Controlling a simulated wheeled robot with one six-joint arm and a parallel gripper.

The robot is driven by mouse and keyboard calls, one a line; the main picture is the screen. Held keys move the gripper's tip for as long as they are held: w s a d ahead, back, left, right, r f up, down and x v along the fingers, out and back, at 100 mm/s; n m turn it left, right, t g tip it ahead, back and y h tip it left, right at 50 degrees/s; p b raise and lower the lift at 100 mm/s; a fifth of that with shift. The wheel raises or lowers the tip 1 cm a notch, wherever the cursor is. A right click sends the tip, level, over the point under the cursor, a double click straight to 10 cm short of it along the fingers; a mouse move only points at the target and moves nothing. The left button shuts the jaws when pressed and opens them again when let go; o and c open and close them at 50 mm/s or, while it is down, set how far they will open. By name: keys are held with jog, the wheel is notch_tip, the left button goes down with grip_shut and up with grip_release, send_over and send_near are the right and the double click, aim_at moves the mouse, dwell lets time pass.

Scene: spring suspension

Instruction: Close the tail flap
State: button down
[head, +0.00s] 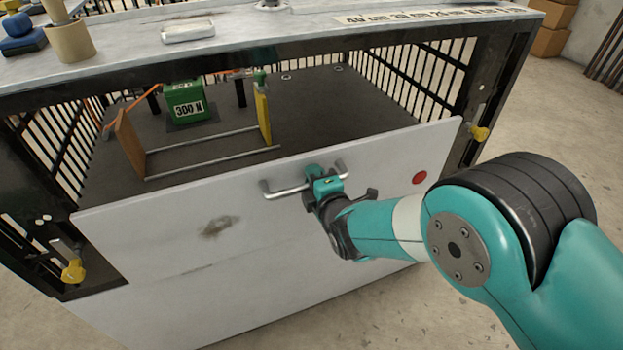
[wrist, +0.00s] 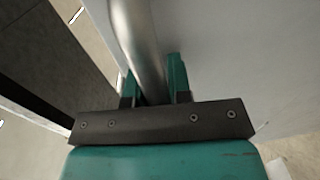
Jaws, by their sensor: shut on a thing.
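The tail flap (head: 160,246) is a pale grey panel on the front of the dark cage-like frame. It stands tilted, its top edge apart from the frame's upper beam, so the inside shows above it. It has a metal bar handle (head: 286,192), a dark smudge and a red dot. My gripper (head: 325,180) is shut on the handle near its right part. In the wrist view the handle (wrist: 140,40) runs between the two teal fingers (wrist: 154,85). Yellow-knobbed latches sit at the left (head: 73,270) and right (head: 480,133) posts.
Inside, a green block marked 300 N (head: 187,102) stands on the dark floor behind a low rail frame (head: 215,139) with brown and yellow ends. A worktop (head: 300,20) with small items lies above. Cardboard boxes (head: 552,28) stand at the back right. Bare floor lies at the right.

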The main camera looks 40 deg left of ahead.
jog(key=shift+s+a+f, duration=0.15)
jog(key=shift+s, duration=0.25)
jog(key=c, duration=1.3)
grip_release()
jog(key=shift+a, duration=0.1)
jog(key=shift+c, duration=0.2)
jog(key=b+v, duration=1)
jog(key=v, duration=0.7)
jog(key=shift+d+b, duration=0.3)
jog(key=shift+b, duration=0.05)
jog(key=shift+w, duration=0.1)
